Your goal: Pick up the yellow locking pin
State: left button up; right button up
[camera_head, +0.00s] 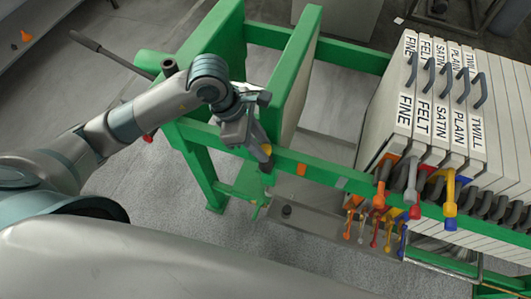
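A yellow pin-like piece (450,192) with a T-shaped top and a rounded lower end stands at the front of the plate stack, at the right. A smaller yellow-orange pin (388,236) hangs in a row with orange, red and blue ones below the green rail. My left gripper (264,158) points down beside the green rail, well left of both. A small yellow patch shows at its fingers; I cannot tell whether it is part of the gripper or something held. The finger gap is not clear. My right gripper is not in view.
Upright pale plates (432,125) labelled FINE, FELT, SATIN, PLAIN and TWILL fill the right side. A green frame rail (335,181) runs in front of them. A green upright plate (295,75) stands close to my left gripper. A grey tray (318,226) lies below.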

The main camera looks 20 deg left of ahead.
pick_arm(q)
jog(key=x, duration=0.2)
jog(key=shift+d+f+b, duration=0.15)
jog(key=shift+f+b, duration=0.05)
jog(key=shift+b, duration=0.2)
grip_shut()
jog(key=shift+r, duration=0.1)
